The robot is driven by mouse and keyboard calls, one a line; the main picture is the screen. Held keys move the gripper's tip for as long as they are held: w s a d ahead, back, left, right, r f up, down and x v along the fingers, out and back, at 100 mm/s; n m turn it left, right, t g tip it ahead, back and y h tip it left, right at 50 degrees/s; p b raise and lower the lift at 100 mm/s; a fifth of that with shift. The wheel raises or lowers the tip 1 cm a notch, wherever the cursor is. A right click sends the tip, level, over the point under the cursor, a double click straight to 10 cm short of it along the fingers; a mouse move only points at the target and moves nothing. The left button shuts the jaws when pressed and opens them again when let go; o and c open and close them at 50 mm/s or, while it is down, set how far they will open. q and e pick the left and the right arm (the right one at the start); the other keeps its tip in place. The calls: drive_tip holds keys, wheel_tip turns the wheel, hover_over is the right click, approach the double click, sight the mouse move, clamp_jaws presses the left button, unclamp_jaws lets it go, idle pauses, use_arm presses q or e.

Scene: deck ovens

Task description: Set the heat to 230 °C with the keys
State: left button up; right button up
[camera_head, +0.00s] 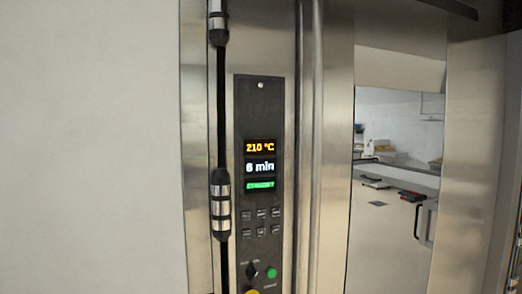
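The oven's dark control panel (262,150) stands upright in the middle of the head view. Neither of my grippers is in view.
A vertical black bar with metal collars (221,200) runs just left of the panel. A steel post (311,150) stands right of it, then a steel door with a glass pane (395,180) showing a room with trays. A plain pale wall (90,150) fills the left.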

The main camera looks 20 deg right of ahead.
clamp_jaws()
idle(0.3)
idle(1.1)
